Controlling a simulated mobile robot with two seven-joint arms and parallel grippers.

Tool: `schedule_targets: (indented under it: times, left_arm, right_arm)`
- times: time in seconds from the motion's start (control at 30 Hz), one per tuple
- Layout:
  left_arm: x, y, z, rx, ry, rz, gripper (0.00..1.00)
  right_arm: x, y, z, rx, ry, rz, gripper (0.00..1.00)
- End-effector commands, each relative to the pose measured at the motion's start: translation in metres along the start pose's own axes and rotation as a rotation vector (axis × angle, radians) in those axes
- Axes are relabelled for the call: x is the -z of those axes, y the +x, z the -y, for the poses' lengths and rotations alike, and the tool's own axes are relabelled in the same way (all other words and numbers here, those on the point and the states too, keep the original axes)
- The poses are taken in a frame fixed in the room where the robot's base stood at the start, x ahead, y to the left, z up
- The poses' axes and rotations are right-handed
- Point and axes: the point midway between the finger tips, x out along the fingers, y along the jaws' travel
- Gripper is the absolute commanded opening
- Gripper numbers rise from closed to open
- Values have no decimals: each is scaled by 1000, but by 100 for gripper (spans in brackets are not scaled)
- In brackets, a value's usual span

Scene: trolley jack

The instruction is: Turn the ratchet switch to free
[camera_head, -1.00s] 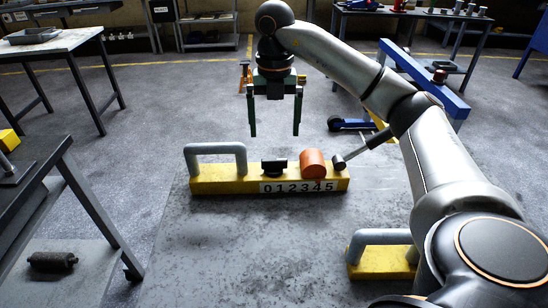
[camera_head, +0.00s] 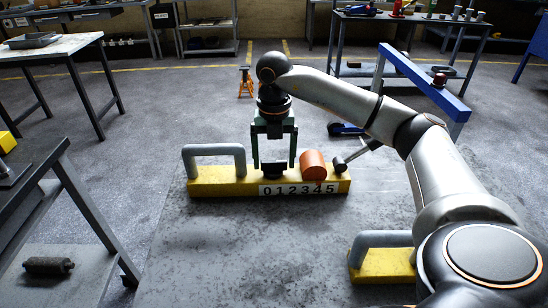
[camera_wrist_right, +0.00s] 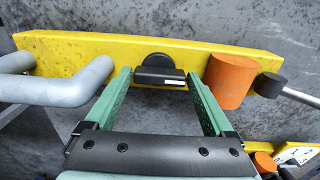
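The ratchet switch is a black knob (camera_head: 272,171) with a round base and a bar-shaped grip, on top of a yellow bar (camera_head: 212,181). In the right wrist view the knob (camera_wrist_right: 158,74) shows a white mark on its grip, which lies roughly across the picture. My right gripper (camera_head: 273,166) points down over the knob and is open. In the right wrist view its green fingers (camera_wrist_right: 158,82) stand on either side of the knob with gaps, not visibly touching it. My left gripper is not in view.
On the yellow bar, a grey handle (camera_head: 213,149) stands left of the knob and an orange cylinder (camera_head: 313,164) close to its right. A dark-ended grey lever (camera_head: 342,165) lies further right. The bar's front has a number label (camera_head: 299,189). Tables stand at left and back.

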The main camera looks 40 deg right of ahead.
Motion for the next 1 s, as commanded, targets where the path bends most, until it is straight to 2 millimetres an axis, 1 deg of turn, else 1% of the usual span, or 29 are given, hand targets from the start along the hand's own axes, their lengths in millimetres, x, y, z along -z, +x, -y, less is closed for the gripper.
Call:
schedule_targets:
  times: [0.03, 0.07, 0.53, 0.77, 1.0]
  left_arm:
    - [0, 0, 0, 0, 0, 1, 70]
    - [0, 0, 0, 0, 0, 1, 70]
    - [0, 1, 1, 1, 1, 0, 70]
    - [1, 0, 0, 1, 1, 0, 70]
    - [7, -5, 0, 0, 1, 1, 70]
  right_arm:
    - [0, 0, 0, 0, 0, 0, 81]
    - [0, 0, 0, 0, 0, 0, 78]
    - [0, 0, 0, 0, 0, 0, 25]
    - [0, -1, 0, 0, -16, 0, 24]
    - [0, -3, 0, 1, -118, -1, 24]
